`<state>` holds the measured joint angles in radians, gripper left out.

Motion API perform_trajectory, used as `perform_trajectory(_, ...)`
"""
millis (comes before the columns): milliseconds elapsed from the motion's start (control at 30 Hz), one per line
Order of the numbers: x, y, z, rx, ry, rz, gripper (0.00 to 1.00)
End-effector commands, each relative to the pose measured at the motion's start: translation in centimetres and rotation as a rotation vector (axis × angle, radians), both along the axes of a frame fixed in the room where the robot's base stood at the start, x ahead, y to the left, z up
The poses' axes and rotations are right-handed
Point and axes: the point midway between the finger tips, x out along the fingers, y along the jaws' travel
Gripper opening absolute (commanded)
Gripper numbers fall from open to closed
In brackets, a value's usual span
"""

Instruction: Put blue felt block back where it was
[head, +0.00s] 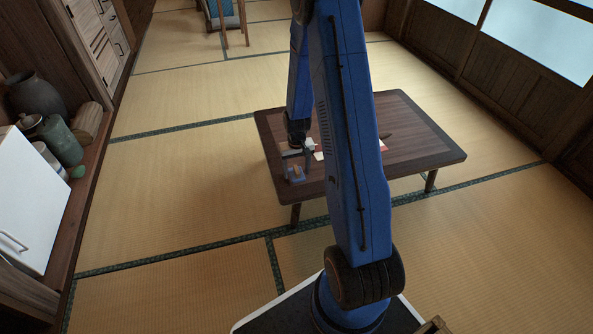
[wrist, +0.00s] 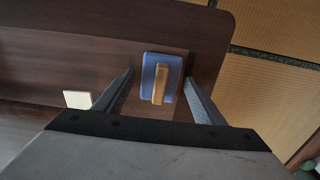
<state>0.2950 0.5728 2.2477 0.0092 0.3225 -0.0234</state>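The blue felt block (wrist: 149,66), with a tan wooden grip (wrist: 160,84) on top, lies on the dark wooden table (wrist: 70,50). It also shows near the table's front left corner in the head view (head: 296,177). My gripper (wrist: 159,76) points down over the block, with one finger on each side of it. The fingers are open, with a visible gap at the left; I cannot tell whether the right finger touches. A brown square patch (wrist: 178,113) shows around and under the block.
A cream block (wrist: 77,99) lies to the left in the wrist view. In the head view, a white item (head: 310,143) and a red item (head: 383,146) lie farther back, partly behind my arm. The table's right part (head: 430,150) is clear.

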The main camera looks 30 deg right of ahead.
Motion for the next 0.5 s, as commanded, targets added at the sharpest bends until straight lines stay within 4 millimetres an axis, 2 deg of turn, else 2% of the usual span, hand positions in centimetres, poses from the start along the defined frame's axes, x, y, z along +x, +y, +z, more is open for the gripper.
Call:
perform_trajectory(333, 0.0, 0.0, 0.2, 0.000, -0.001, 0.000, 0.65)
perform_trajectory(500, 0.1, 0.0, 1.7, -0.001, -0.004, 0.000, 0.65)
